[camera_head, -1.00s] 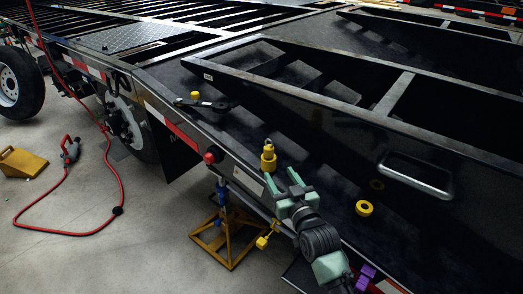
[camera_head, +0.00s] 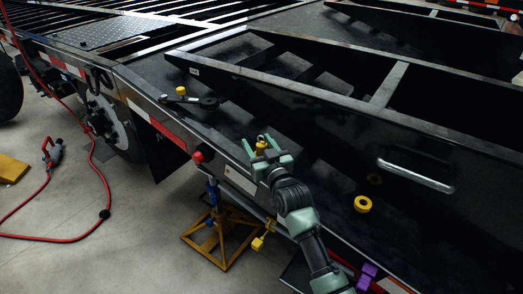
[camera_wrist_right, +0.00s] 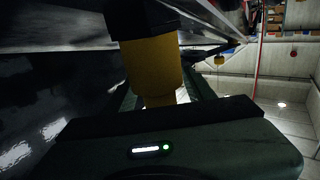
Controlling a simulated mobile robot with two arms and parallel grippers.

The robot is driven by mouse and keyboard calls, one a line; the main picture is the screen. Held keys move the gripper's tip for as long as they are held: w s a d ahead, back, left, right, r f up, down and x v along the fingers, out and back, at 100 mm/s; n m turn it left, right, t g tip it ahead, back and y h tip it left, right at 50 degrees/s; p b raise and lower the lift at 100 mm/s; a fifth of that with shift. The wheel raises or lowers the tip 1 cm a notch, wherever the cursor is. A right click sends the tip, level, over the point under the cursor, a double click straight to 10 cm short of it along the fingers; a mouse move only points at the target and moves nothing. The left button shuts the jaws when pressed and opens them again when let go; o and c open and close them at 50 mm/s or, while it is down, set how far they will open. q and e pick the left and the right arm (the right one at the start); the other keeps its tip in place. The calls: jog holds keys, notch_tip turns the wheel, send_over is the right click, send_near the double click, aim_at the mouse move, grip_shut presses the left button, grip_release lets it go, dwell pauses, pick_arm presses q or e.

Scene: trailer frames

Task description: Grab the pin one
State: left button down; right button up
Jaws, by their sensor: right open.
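A yellow pin (camera_head: 261,146) with a small ring on top stands upright at the edge of the black trailer deck. My right gripper (camera_head: 262,154) is open, with its pale green fingers on either side of the pin. In the right wrist view the yellow pin (camera_wrist_right: 152,66) shows large and close, above the dark gripper body (camera_wrist_right: 160,140). Whether the fingers touch it cannot be told. My left gripper is not in view.
A black tool with a yellow knob (camera_head: 181,91) lies on the deck (camera_head: 150,75). A yellow ring (camera_head: 363,204) lies to the right, near a metal handle (camera_head: 415,175). A yellow jack stand (camera_head: 220,240) and red hose (camera_head: 50,237) are on the floor.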

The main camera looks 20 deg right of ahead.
grip_shut()
jog(key=shift+r, duration=0.1)
